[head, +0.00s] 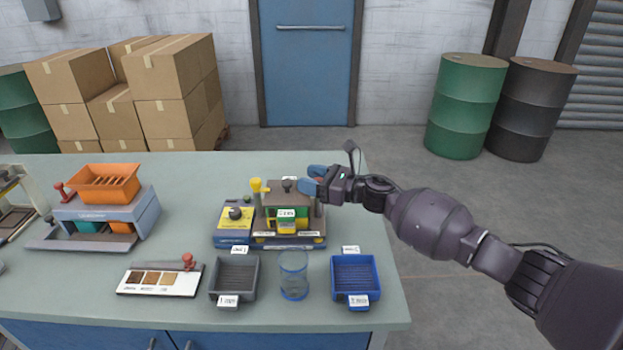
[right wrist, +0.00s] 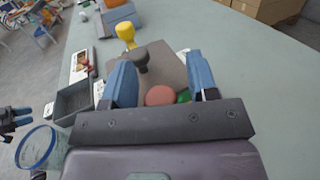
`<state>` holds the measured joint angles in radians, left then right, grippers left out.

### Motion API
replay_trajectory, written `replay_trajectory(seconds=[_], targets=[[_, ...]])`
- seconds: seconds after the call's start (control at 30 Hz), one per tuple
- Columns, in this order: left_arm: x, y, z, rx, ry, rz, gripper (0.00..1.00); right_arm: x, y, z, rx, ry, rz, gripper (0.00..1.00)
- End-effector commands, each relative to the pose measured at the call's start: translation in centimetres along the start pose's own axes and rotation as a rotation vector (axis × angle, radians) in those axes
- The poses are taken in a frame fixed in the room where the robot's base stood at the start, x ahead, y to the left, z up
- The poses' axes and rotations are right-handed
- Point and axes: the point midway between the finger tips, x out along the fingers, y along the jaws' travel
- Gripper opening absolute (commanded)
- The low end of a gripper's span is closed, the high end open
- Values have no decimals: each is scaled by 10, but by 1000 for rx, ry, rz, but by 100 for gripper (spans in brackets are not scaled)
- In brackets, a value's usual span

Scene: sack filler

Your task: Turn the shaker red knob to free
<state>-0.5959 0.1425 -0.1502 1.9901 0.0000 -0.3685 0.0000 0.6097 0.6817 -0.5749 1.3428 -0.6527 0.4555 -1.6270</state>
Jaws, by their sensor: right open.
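In the head view my right gripper (head: 313,183) is at the right back of a small machine (head: 285,238) with yellow, brown and blue parts. In the right wrist view my right gripper (right wrist: 162,85) is open, its blue fingers apart on either side of a round red knob (right wrist: 160,95). I cannot tell whether a finger touches it. A black knob (right wrist: 141,59) stands beyond it. The red knob's marks and setting are not readable. A dark shape (right wrist: 14,117) at the wrist view's left edge may be my left gripper; the head view shows no left arm.
A yellow box with a black dial (head: 236,213) adjoins the machine. In front stand a grey tray (head: 214,279), a clear cup (head: 293,276) and a blue tray (head: 355,276). An orange hopper (head: 105,183) on a blue-grey machine with another red knob (head: 63,192) is at left.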

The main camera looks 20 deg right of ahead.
Motion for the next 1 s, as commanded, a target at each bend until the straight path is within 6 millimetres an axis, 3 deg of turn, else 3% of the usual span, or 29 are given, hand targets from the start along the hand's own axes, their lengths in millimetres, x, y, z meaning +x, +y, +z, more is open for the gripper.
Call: replay_trajectory(seconds=[0.1, 0.4, 0.67, 1.0], targets=[[0, 0, 0, 0, 0, 0, 43, 0, 0, 0, 0, 0, 0, 52], [-2, -1, 3, -1, -7, -2, 43, 0, 0, 0, 0, 0, 0, 6], [-5, -1, 2, -1, -8, -3, 43, 0, 0, 1, -1, 0, -25, 6], [-12, -3, -21, -1, 12, -3, 43, -1, -3, 4, 1, -2, -219, 6]])
